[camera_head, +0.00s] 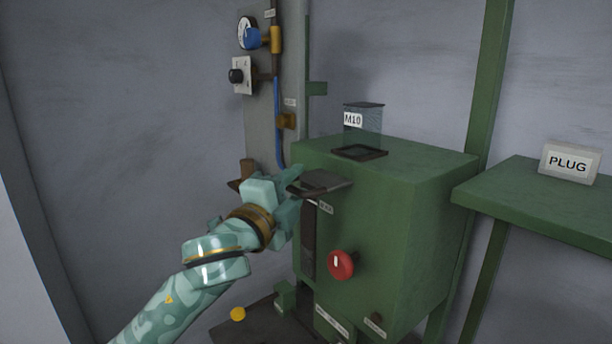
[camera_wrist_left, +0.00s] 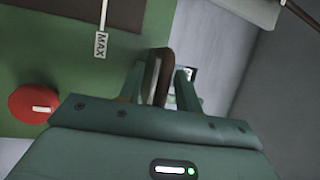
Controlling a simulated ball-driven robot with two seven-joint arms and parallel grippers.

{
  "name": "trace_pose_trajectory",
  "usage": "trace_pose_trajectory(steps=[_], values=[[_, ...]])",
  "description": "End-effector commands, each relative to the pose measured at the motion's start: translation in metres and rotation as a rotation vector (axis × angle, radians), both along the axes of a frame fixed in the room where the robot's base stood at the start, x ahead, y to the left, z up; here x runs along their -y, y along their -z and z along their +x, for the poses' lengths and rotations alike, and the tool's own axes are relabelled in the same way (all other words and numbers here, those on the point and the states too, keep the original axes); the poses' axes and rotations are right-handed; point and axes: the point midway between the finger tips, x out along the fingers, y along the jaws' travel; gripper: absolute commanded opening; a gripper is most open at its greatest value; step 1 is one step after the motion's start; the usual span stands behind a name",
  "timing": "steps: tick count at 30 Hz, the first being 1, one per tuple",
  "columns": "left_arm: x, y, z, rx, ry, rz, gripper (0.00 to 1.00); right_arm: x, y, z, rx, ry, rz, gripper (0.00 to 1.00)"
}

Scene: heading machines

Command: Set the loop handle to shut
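My left gripper (camera_head: 290,193) is at the upper left front edge of the green machine (camera_head: 400,220), just below a dark plate sticking out there. In the left wrist view its two fingers (camera_wrist_left: 165,85) stand apart. A brown loop-shaped piece (camera_wrist_left: 167,70), which looks like the loop handle, shows between them, close to both fingers; I cannot tell whether they touch it. In the head view my gripper hides most of that spot. My right gripper is not in view.
A red knob (camera_head: 341,264) sticks out of the machine's front; it also shows in the left wrist view (camera_wrist_left: 35,103). A wall panel with a gauge (camera_head: 247,33) and blue pipe stands behind. A green shelf (camera_head: 540,195) with a PLUG box (camera_head: 569,162) is at right.

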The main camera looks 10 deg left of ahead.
Motion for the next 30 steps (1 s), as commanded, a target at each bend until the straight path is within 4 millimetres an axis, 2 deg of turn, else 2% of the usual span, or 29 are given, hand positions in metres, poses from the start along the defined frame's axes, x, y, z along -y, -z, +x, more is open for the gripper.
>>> trace_pose_trajectory(steps=[4, 12, 15, 16, 21, 27, 30], values=[[0.002, -0.001, -0.002, 0.0, -0.001, 0.0, 0.34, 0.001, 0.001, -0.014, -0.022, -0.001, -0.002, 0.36], [0.002, -0.002, -0.002, 0.0, -0.001, 0.0, 0.34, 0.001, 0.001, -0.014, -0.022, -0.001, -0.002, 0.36], [0.002, -0.002, -0.002, 0.0, -0.001, 0.0, 0.07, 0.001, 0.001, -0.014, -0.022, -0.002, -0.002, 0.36], [0.002, -0.002, -0.002, 0.001, -0.001, 0.0, 0.0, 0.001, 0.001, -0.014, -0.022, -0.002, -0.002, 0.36], [0.002, -0.004, -0.001, 0.003, -0.002, -0.002, 0.0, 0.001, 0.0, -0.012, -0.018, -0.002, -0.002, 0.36], [0.017, -0.006, 0.019, 0.005, -0.002, -0.005, 0.0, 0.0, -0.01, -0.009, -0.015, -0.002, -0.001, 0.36], [0.02, -0.006, 0.022, 0.008, -0.003, -0.003, 0.0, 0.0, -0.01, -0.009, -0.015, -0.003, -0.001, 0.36]])
